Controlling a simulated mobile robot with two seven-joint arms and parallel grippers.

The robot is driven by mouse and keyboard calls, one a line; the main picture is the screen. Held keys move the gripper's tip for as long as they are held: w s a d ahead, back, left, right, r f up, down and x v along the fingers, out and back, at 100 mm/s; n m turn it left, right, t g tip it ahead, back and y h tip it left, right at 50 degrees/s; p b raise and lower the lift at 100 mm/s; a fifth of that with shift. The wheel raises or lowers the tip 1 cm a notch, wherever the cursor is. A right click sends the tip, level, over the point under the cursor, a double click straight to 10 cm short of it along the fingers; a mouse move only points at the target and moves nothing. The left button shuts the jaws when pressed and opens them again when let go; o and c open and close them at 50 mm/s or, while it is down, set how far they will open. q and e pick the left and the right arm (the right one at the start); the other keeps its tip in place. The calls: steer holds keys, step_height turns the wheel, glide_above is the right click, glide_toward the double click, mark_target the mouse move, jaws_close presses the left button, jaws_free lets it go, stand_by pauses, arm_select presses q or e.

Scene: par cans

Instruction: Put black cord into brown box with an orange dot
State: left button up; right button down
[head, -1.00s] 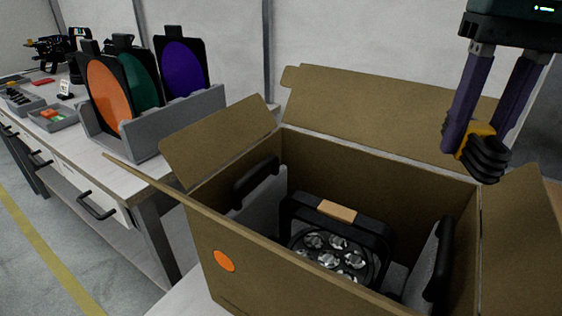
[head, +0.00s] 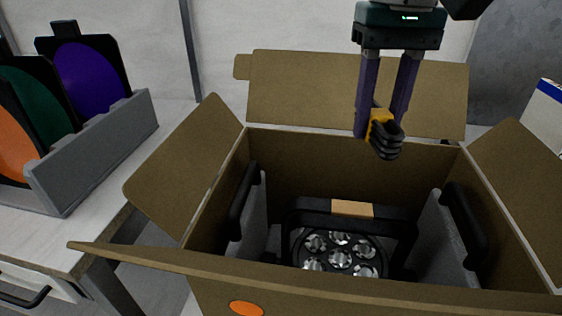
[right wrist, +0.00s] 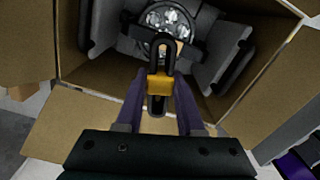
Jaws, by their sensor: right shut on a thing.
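The brown box (head: 345,278) stands open in front of me, with an orange dot (head: 246,308) on its near wall. My right gripper (head: 381,128) is shut on the black cord (head: 386,146), a coiled bundle with a yellow-orange band. It holds the cord above the far part of the box, near the far flap. In the right wrist view the cord (right wrist: 158,104) sits between the purple fingers, with the box interior beyond it. My left gripper is not in view.
Inside the box are a black par can (head: 340,252) with several round lenses and grey padded pieces with black handles (head: 465,225) at both sides. The box flaps spread outward. A grey rack (head: 95,155) with orange, green and purple discs stands on a table at left.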

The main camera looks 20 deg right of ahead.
steer(key=shift+f+b, duration=0.65)
steer(key=shift+f, duration=0.85)
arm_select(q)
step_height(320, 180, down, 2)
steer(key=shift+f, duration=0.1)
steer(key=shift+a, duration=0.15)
arm_select(e)
steer(key=shift+c, duration=2.2)
jaws_free()
steer(key=shift+r, duration=0.1)
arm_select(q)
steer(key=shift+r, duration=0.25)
arm_select(e)
step_height(320, 180, up, 10)
steer(key=shift+f, duration=0.1)
